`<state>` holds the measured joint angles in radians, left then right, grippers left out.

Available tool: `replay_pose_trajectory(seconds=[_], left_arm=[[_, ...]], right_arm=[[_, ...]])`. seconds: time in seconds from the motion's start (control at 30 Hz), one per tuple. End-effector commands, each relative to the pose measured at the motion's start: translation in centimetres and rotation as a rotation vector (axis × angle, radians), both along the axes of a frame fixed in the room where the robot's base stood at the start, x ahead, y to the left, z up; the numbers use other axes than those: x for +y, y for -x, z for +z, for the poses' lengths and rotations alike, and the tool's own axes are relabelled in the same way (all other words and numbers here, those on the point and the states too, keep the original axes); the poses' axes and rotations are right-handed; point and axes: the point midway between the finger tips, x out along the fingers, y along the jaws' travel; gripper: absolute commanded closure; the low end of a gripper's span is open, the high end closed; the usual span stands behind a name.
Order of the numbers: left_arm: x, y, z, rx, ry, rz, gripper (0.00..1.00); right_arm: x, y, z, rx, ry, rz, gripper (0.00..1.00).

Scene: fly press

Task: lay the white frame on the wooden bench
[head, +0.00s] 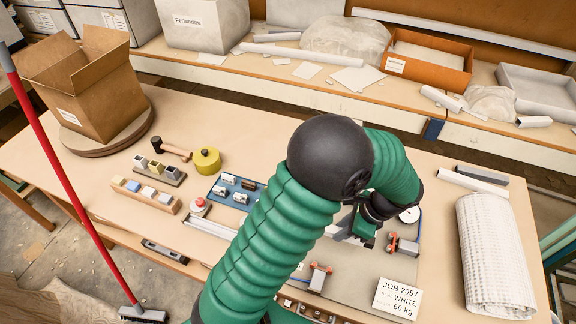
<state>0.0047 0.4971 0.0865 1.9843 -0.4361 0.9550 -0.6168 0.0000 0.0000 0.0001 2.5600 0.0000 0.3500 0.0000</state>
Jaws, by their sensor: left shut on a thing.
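My left arm comes in from the bottom and covers the middle of the wooden bench (420,172). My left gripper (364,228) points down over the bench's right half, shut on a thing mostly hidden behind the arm. A pale edge (334,231) shows just left of the jaws; it may be part of the white frame, but I cannot tell its full outline or whether it touches the bench. My right gripper is out of view.
A cardboard box (85,90) stands at the bench's back left. A hammer (170,148), yellow tape roll (206,160) and blue tray (222,190) lie left of my arm. A rolled white mesh (492,255) lies right. A job card (397,298) lies in front.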

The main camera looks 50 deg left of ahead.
Motion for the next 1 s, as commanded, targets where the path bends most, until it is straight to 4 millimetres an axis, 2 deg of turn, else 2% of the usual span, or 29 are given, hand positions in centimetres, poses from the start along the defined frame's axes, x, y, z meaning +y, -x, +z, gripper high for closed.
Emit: replay_pose_trajectory(seconds=[0.07,0.17,0.23,0.37,0.53,0.7,0.83,0.9,1.0], left_arm=[[2.0,-1.4,-0.5,-0.003,-0.002,0.037,1.00],[6.1,-3.6,-1.0,-0.005,-0.006,0.094,1.00],[9.8,-5.1,-1.4,-0.008,-0.009,0.133,1.00],[17.6,-6.8,-1.8,-0.010,-0.012,0.184,1.00],[28.7,-6.9,-1.9,-0.013,-0.018,0.204,1.00],[39.1,-5.1,-1.5,-0.016,-0.020,0.146,1.00],[44.5,-3.6,-1.1,-0.019,-0.020,0.065,1.00],[46.1,-3.1,-0.9,-0.022,-0.019,0.024,1.00],[47.2,-2.8,-1.3,-0.021,-0.017,-0.012,1.00]], right_arm=[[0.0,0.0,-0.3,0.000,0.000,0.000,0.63],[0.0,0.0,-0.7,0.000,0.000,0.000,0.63],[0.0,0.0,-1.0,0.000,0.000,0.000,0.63],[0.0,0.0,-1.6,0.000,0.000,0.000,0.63],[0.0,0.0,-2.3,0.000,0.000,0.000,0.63],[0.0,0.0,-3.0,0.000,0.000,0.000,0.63],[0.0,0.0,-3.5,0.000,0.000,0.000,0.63],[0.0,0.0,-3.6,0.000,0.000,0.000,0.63],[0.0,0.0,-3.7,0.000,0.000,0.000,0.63]])
